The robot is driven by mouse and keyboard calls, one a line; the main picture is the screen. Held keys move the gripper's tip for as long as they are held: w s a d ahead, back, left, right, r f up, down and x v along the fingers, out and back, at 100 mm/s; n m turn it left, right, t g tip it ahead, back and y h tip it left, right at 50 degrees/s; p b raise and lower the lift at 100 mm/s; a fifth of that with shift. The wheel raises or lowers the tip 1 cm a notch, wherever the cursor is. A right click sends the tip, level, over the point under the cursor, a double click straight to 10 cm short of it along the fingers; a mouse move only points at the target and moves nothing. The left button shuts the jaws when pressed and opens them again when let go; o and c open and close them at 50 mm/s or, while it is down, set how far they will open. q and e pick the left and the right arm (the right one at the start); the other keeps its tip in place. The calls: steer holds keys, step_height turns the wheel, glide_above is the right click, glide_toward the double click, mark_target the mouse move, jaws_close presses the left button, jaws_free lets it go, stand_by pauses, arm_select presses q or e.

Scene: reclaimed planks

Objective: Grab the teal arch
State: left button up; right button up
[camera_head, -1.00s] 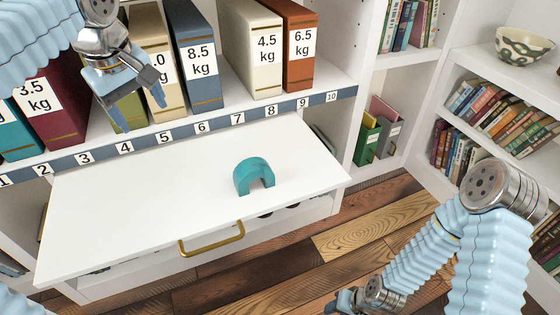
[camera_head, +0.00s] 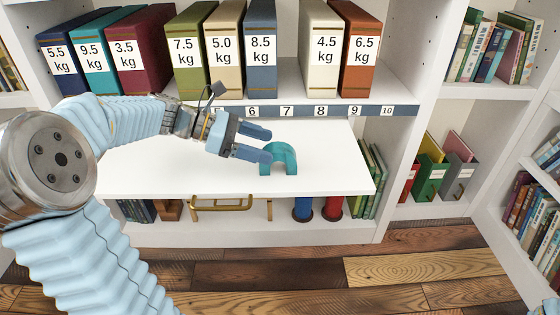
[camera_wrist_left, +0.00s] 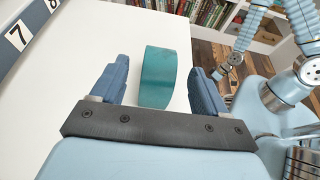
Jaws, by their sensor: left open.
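The teal arch (camera_head: 281,158) stands on the white pull-out board (camera_head: 330,165), toward its right half. In the left wrist view the arch (camera_wrist_left: 157,77) shows between the two blue fingers, with gaps on both sides. My left gripper (camera_head: 262,144) comes in from the left, low over the board, its fingertips beside the arch's left side. My right gripper does not show clearly in either view now.
A row of labelled weight binders (camera_head: 262,50) stands on the shelf behind the board. A numbered strip (camera_head: 305,111) runs along the shelf edge. A brass handle (camera_head: 221,204) is below the board's front. The board right of the arch is clear.

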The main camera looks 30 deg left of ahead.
mark_target(274, 147)
arm_select(q)
steer(key=x, duration=0.6)
steer(key=shift+w+d+r+b, duration=0.1)
steer(key=shift+d+b, duration=0.05)
steer(key=shift+b, duration=0.2)
steer(key=shift+c, duration=0.3)
steer(key=c, duration=1.3)
steer(key=shift+o, duration=0.2)
